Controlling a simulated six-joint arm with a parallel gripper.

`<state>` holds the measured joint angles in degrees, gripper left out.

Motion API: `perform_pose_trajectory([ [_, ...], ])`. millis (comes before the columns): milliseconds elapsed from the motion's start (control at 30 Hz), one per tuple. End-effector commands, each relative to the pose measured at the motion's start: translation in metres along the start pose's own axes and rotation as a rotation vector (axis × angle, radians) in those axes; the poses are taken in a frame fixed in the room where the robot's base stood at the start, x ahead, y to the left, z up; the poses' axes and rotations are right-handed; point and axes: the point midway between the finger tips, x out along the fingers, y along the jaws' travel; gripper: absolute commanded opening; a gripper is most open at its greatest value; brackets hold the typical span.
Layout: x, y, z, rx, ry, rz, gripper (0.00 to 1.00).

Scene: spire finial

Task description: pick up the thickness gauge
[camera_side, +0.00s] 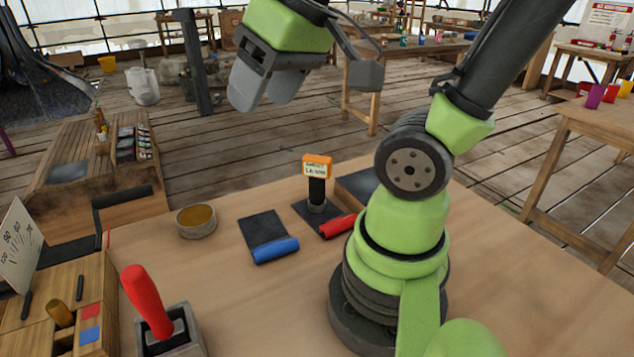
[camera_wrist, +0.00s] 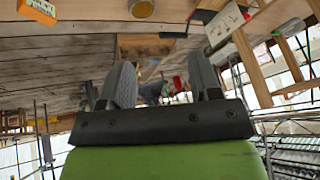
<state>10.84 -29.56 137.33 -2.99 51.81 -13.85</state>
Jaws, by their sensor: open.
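The thickness gauge, as I take it, is the upright tool with an orange head (camera_side: 317,168), a small text panel and a black body. It stands on a dark pad on the table in the side view. An orange block with writing (camera_wrist: 38,10), cut by the top left edge of the wrist view, appears to be its head. My gripper (camera_side: 264,96) is open and empty, high above the table and up and left of the gauge in the side view. Its two grey fingers stand apart in the wrist view (camera_wrist: 163,75).
Beside the gauge lie a red roll (camera_side: 337,225) and a blue roll (camera_side: 275,250) on a dark sheet. A round dish (camera_side: 196,220) is left of them. A red-handled tool in a holder (camera_side: 147,300) and a wooden box (camera_side: 95,275) stand front left. The front middle table is clear.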

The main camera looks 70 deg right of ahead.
Motion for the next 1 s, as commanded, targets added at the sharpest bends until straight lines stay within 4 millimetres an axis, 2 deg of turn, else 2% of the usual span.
perform_pose_trajectory([
  [100,0.024,0.045,-0.023,-0.063,-0.120,0.112,0.57],
  [200,0.043,0.088,-0.031,-0.127,-0.230,0.159,0.57],
  [400,0.073,0.166,-0.021,-0.224,-0.417,0.152,0.57],
  [500,0.081,0.189,-0.012,-0.255,-0.469,0.131,0.57],
  [633,0.088,0.203,-0.004,-0.277,-0.498,0.113,0.57],
  [900,0.120,0.210,0.013,-0.282,-0.503,0.109,0.57],
  [1000,0.127,0.211,0.016,-0.281,-0.500,0.111,0.57],
])
